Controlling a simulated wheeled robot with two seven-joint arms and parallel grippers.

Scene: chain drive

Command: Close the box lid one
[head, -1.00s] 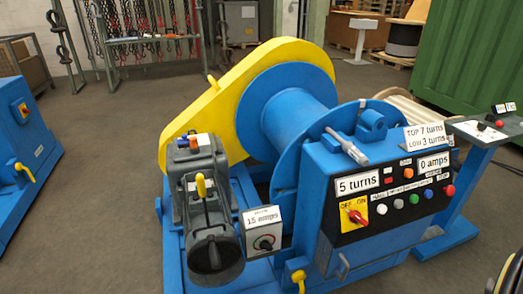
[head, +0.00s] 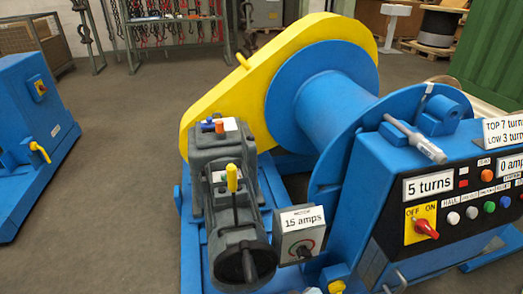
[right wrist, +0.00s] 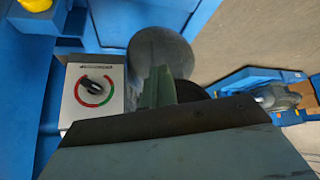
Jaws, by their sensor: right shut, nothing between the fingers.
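I cannot make out an open box lid in either view. A small grey box (head: 302,232) marked "MOTOR 15 amps" has a dial on its front; its dial face also shows in the right wrist view (right wrist: 93,92). A blue control box (head: 440,200) with a red switch stands at the right. A yellow chain cover (head: 290,60) is beside the blue drum. My right gripper (right wrist: 160,85) is shut and empty in the right wrist view, near the grey box and over a round dark part. It does not show in the head view. My left gripper is not in view.
A grey motor unit (head: 220,165) with a yellow-topped lever stands before the drum (head: 325,95). A screwdriver-like tool (head: 415,140) lies on the control box. Another blue machine (head: 38,140) is at the left. The floor (head: 120,120) between them is clear.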

